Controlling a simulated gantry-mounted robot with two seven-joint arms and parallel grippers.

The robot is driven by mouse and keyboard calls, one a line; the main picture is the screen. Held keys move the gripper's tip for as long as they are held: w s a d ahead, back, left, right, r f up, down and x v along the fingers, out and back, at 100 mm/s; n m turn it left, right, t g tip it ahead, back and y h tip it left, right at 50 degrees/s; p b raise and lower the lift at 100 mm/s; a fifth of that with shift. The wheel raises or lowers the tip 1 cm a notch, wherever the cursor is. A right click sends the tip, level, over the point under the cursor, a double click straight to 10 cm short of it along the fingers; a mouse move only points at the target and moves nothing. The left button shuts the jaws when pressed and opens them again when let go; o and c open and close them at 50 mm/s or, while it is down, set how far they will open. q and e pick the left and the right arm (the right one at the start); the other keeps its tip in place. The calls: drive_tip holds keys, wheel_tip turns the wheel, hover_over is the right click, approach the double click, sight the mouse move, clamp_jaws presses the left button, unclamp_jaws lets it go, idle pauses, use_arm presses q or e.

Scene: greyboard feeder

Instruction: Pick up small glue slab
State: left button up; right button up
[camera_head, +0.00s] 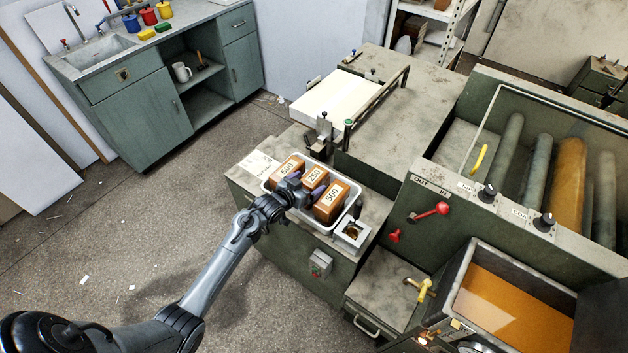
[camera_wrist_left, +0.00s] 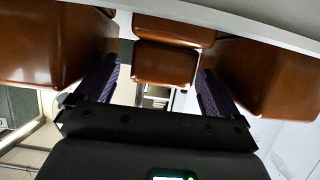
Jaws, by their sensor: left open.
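The small glue slab (camera_head: 314,175) is the brown block labelled 250, in a white tray (camera_head: 352,206) between two larger brown slabs labelled 500, the left one (camera_head: 288,166) and the right one (camera_head: 331,202). My left gripper (camera_head: 306,187) is open at the near end of the small slab, with its purple pads apart. In the left wrist view the fingers (camera_wrist_left: 158,82) reach in between the large slabs, and a smaller brown slab (camera_wrist_left: 165,64) shows in the gap between them. I cannot tell whether the pads touch it. My right gripper is out of view.
A small scale-like box (camera_head: 352,234) stands beside the tray's right corner. The green machine (camera_head: 440,215) with red handles rises to the right, with an amber glue tank (camera_head: 515,305) in front. A sink cabinet (camera_head: 140,110) stands back left. The floor at left is open.

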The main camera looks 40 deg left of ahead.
sight(314, 183)
use_arm(q)
drive_tip(key=shift+b+x, duration=0.45)
drive_tip(key=shift+x, duration=1.7)
drive_tip(key=shift+a+r, duration=0.1)
drive_tip(key=shift+r, duration=0.05)
drive_tip(key=shift+c, duration=0.3)
drive_tip(key=c, duration=1.2)
